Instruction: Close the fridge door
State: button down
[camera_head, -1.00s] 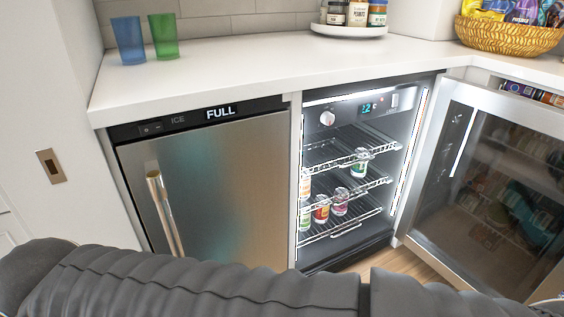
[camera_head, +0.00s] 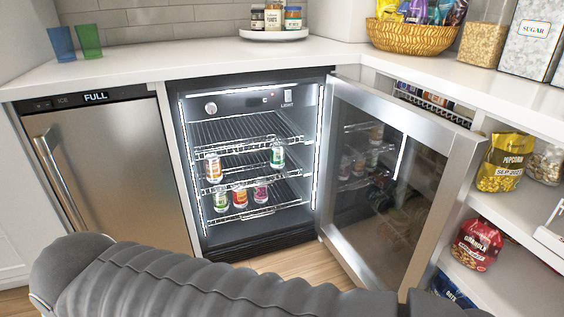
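The fridge (camera_head: 250,95) stands open under the counter, its lit inside facing me. Its glass door with a steel frame (camera_head: 455,165) is hinged on the right and swung wide out toward me. Wire shelves (camera_head: 245,140) hold several cans, among them a green and white can (camera_head: 277,155) and an orange and white can (camera_head: 213,168). My dark, ribbed arm crosses the bottom of the view and covers the floor and the door's lowest near corner. My gripper is not in view.
The steel ice maker (camera_head: 125,165) is shut, left of the fridge. The white counter (camera_head: 210,65) carries cups, jars and a wicker basket (camera_head: 410,38). Open shelves right of the door hold a popcorn bag (camera_head: 505,160) and a red bag (camera_head: 477,243). Some wood floor (camera_head: 275,262) shows before the fridge.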

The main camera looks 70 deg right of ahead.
aim_at(396, 175)
jog(key=k, duration=0.95)
jog(key=z, duration=1.65)
